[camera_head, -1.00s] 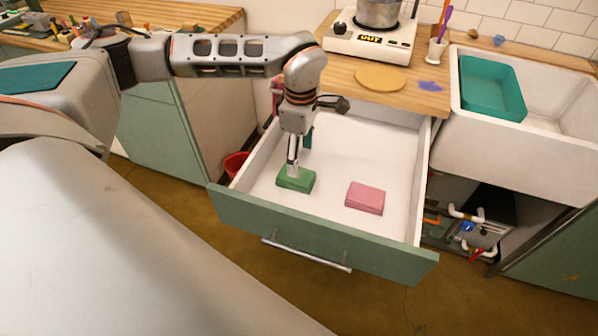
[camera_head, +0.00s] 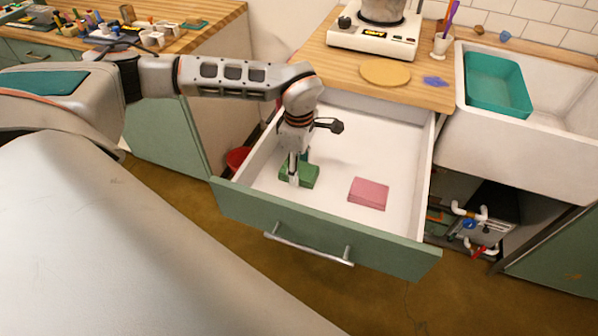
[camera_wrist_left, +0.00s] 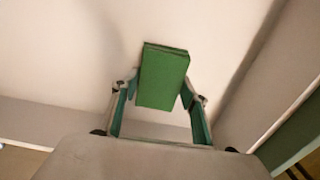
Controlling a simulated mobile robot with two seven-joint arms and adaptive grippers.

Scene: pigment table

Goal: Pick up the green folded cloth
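The green folded cloth (camera_head: 310,174) lies in the open drawer, toward its left side. It also shows in the left wrist view (camera_wrist_left: 163,75), straight ahead between the fingers. My left gripper (camera_head: 294,179) points down at the cloth, with its fingertips low beside it. In the wrist view the left gripper's fingers (camera_wrist_left: 160,97) are spread, one on each side of the cloth's near part. The fingertips are very close to its sides; I cannot tell whether they touch. My right gripper is not in view.
A pink folded cloth (camera_head: 368,194) lies to the right in the same drawer (camera_head: 335,135). The drawer walls surround the gripper closely at left. Behind is a wooden counter (camera_head: 340,62) with a hotplate (camera_head: 372,40). A sink (camera_head: 545,105) stands at right.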

